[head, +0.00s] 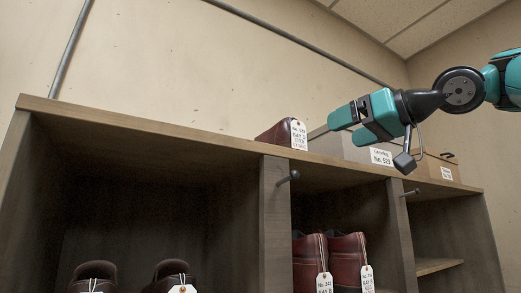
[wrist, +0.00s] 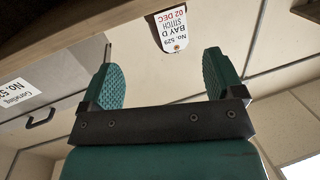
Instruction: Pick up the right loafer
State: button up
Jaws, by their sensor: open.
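In the head view, a single dark red loafer (head: 273,133) with a white paper tag (head: 299,135) sits on top of the wooden shelf unit. My gripper (head: 346,127) is open and empty, to the right of this loafer and apart from it, with its fingers pointing left. In the wrist view, my gripper (wrist: 160,72) shows two spread green fingers with nothing between them.
A grey box (head: 342,146) and a brown box (head: 437,168) stand on the shelf top, below and behind my gripper. Two dark red shoes (head: 346,258) stand in the middle bay and two darker shoes (head: 95,271) in the left bay. The shelf top left of the loafer is clear.

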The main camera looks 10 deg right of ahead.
jog(key=n, duration=0.1)
send_near(288, 126)
jog(key=shift+t, duration=0.3)
jog(key=w+p, duration=0.1)
jog(key=w, duration=0.2)
jog(key=w+a+p, duration=0.1)
jog(key=w, duration=0.2)
jog(key=shift+w+a+p, duration=0.1)
jog(key=shift+a+p, duration=0.05)
jog(key=shift+p, duration=0.2)
jog(key=p+x, duration=0.1)
jog(key=x, duration=0.1)
jog(key=p+x, duration=0.1)
jog(key=x, duration=0.2)
jog(key=shift+a+r+p, duration=0.2)
jog(key=shift+r+p, duration=0.05)
jog(key=shift+p, duration=0.15)
jog(key=shift+f, duration=0.1)
jog(key=c, duration=1)
